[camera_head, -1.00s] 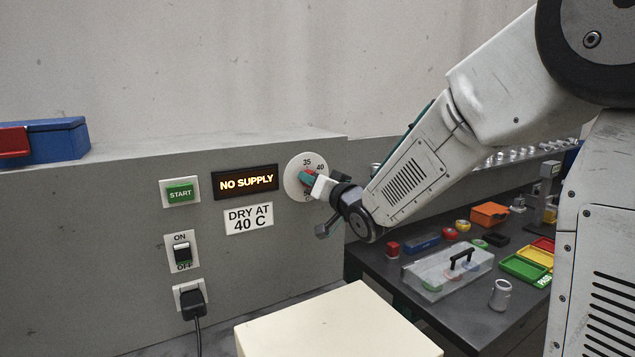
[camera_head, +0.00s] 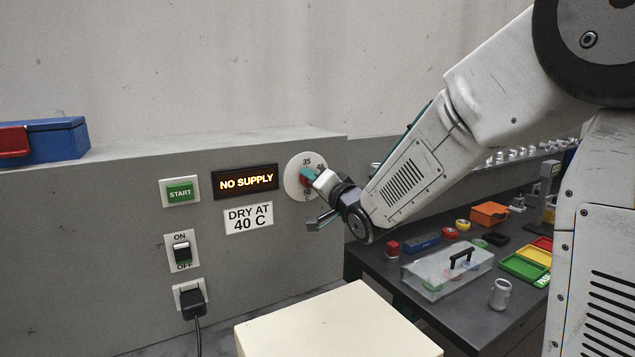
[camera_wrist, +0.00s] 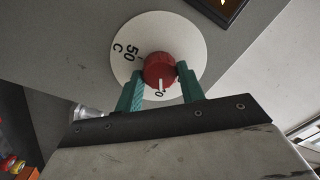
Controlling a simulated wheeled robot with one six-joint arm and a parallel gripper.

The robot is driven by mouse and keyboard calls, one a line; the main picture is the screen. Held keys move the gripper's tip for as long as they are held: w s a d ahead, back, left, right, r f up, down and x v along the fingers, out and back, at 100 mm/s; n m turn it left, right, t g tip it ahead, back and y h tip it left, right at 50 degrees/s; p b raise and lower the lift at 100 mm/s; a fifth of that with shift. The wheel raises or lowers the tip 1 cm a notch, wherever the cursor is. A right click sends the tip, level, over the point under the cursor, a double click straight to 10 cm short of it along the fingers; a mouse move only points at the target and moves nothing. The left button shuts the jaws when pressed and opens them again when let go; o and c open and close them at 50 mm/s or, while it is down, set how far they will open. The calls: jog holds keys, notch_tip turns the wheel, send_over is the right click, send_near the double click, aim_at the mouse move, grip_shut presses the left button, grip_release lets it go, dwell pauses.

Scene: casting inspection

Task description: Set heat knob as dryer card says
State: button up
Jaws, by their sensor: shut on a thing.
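The red heat knob (camera_wrist: 159,69) sits on a round white dial (camera_wrist: 128,35). My gripper (camera_wrist: 160,74) is shut on it, with one teal finger on each side. The knob's white line points down in the wrist view, at a number whose last digit is 0; its first digit is not clear. "50" and "C" show to the left. In the head view the dial (camera_head: 292,176) shows "35" at the top, while my fingers partly hide the knob (camera_head: 304,182) and other numbers. The dryer card (camera_head: 248,218) reads "DRY AT 40 C".
The amber display (camera_head: 245,181) reads "NO SUPPLY". A green START button (camera_head: 180,191), an ON/OFF switch (camera_head: 181,252) and a plugged-in black plug (camera_head: 192,298) are at the left. A cream box-like surface (camera_head: 335,325) stands below. A cluttered bench (camera_head: 455,313) is at the right.

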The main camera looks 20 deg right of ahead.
jog(key=o, duration=1)
jog(key=shift+c, duration=0.2)
jog(key=v, duration=0.7)
jog(key=shift+s, duration=0.4)
jog(key=shift+d, duration=0.1)
